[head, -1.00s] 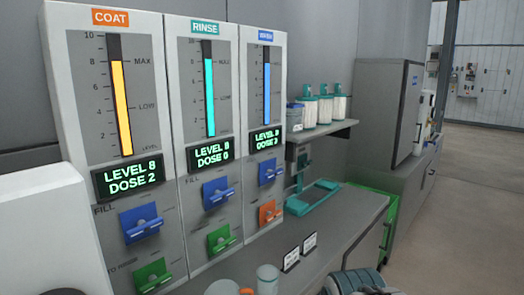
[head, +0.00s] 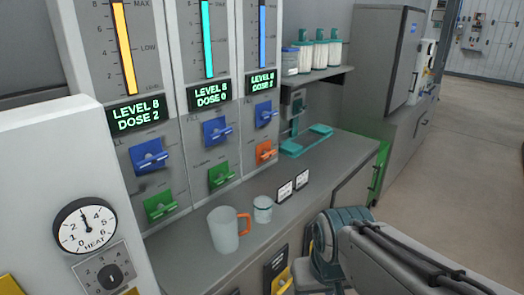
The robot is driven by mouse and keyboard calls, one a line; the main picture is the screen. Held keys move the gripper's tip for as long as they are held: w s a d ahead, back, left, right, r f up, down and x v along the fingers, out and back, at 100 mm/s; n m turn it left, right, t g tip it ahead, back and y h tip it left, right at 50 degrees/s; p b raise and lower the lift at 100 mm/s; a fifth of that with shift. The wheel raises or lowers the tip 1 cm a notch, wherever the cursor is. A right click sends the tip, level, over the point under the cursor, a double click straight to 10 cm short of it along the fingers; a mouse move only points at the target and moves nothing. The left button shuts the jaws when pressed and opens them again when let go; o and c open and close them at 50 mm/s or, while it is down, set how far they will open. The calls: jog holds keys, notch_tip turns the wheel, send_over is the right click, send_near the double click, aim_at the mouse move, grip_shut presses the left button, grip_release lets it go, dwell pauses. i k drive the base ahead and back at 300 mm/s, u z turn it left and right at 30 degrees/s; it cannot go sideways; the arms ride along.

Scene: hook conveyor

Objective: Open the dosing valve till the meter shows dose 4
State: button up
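Three tall dosing panels stand side by side. The left panel's meter (head: 139,114) reads level 8, dose 2. The middle panel's meter (head: 210,93) reads level 8, dose 0. The right panel's meter (head: 261,82) shows level 8; its dose digit is small, perhaps 2. Each has a blue upper valve handle: left (head: 149,155), middle (head: 216,131) and right (head: 265,114). Below are a green left handle (head: 160,205), a green middle handle (head: 221,174) and an orange right handle (head: 265,152). My arm shows at lower right, apart from the panels; my gripper is out of view.
A white unit with a heat dial (head: 85,226) is at left. A teal stand (head: 306,139) is at the back.

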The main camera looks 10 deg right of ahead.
aim_at(266, 155)
jog(key=u, duration=0.6)
jog(key=k, duration=0.1)
jog(key=z, duration=1.1)
jog(key=i, duration=1)
jog(key=u, duration=0.65)
